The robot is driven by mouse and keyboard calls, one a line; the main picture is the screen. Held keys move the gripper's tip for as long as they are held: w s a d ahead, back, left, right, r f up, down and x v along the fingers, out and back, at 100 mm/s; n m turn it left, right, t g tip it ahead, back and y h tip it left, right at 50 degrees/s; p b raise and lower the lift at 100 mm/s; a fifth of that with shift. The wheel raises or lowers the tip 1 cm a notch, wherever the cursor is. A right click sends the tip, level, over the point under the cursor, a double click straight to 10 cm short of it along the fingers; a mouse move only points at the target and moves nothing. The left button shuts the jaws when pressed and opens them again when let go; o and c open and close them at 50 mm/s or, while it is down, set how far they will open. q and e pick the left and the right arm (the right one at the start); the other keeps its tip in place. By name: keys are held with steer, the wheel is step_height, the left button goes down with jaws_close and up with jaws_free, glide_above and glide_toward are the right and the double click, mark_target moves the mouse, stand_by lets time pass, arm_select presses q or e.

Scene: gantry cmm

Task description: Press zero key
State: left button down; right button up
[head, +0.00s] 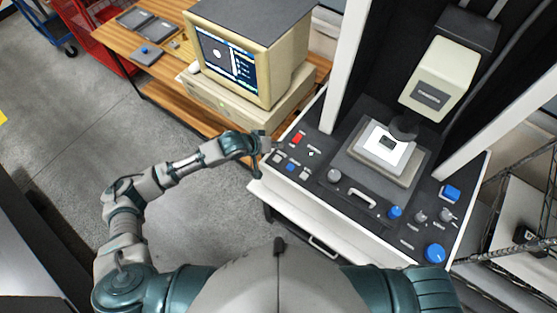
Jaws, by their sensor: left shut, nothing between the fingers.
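The control panel (320,190) of the measuring machine carries a cluster of small keys at its left end. The cluster has a red key (298,138), a blue key (291,167) and pale keys, one of them at the cluster's left edge (278,158). The labels are too small to read, so I cannot tell which is the zero key. My left gripper (275,145) is shut and empty at the panel's left edge, beside the keys and left of the red one. I cannot tell whether it touches anything. My right gripper is out of view.
A measuring head (428,82) hangs over a lit stage (375,172) behind the panel. Blue and grey knobs (434,252) sit on the panel's right. A beige monitor (235,62) stands on a wooden table left of the machine. A wire shelf (520,205) is at right.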

arm_select(q)
steer(key=b, duration=0.5)
glide_above(276, 159)
step_height(276, 159, down, 5)
steer(key=shift+a+r, duration=0.1)
steer(key=shift+a+f, duration=0.15)
steer(key=shift+f, duration=0.65)
steer(key=shift+d, duration=0.25)
steer(key=shift+a, duration=0.15)
steer(key=shift+f, duration=0.1)
steer(key=shift+f+p, duration=0.2)
steer(key=shift+p, duration=0.3)
steer(key=shift+f, duration=0.1)
